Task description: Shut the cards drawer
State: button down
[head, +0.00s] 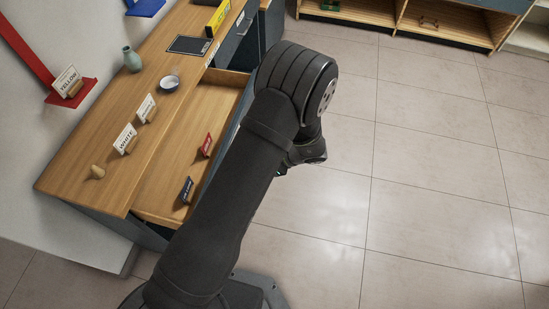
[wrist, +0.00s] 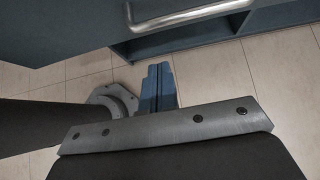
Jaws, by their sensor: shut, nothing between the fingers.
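The open drawer (head: 215,103) sticks out from the wooden-topped cabinet in the head view. A red card (head: 206,145) and a dark blue card (head: 187,189) stand inside it. My arm hides most of the drawer's front in that view. In the wrist view, a dark blue-grey front (wrist: 60,30) with a bar handle (wrist: 190,16) spans the top; I cannot tell for certain that it is this drawer's front. My gripper (wrist: 158,70) is shut and empty, its blue fingers apart from the handle in the picture. In the head view its fingers are mostly hidden behind my wrist.
The cabinet top (head: 100,165) bears a white card (head: 125,138), a wooden knob-like piece (head: 97,172), a bowl (head: 169,84), a vase (head: 131,60) and a black tablet-like panel (head: 189,45). Open tiled floor (head: 430,190) lies to the right. Low shelves (head: 450,22) stand at the back.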

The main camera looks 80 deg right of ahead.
aim_at(223, 143)
jog(key=shift+w+r, duration=0.25)
jog(key=shift+w, duration=0.6)
jog(key=shift+w+r, duration=0.25)
jog(key=shift+w, duration=0.6)
jog(key=shift+w, duration=0.1)
jog(key=w, duration=2.1)
jog(key=shift+w, duration=0.1)
jog(key=shift+w+r, duration=0.1)
jog(key=s, duration=0.3)
jog(key=s+f, duration=0.1)
jog(key=shift+s+d, duration=0.1)
jog(key=shift+s, duration=0.3)
jog(key=v, duration=1)
jog(key=shift+w, duration=0.15)
